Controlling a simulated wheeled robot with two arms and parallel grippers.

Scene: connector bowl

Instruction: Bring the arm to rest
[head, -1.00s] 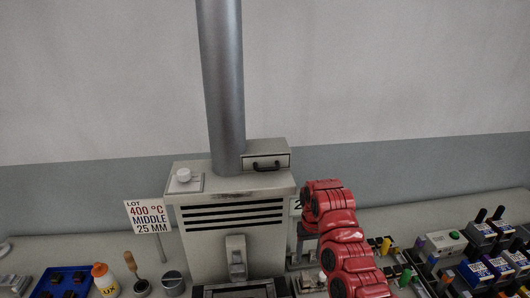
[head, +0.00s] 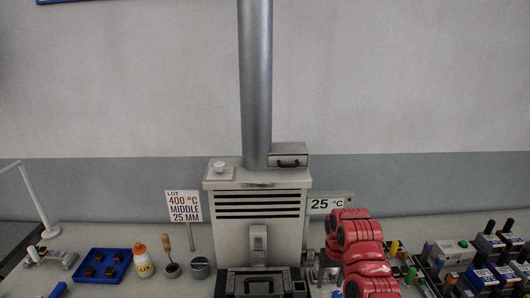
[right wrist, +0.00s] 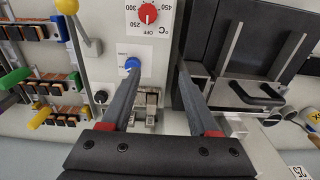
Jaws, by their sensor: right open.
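My right arm (head: 362,255) is red and stands in front of the bench, right of the grey furnace (head: 260,205) in the head view. Its gripper cannot be made out there. In the right wrist view my right gripper (right wrist: 158,72) is open, with two dark fingers apart and nothing held between them. Beyond the fingers is a white control panel with a red knob (right wrist: 148,13), a blue button (right wrist: 133,63) and a metal latch (right wrist: 150,105). My left arm and gripper are not in view.
A blue tray (head: 118,268), a yellow-labelled bottle (head: 142,260) and a cup (head: 200,267) stand left. Several connectors and blue-labelled boxes (head: 481,277) crowd the right.

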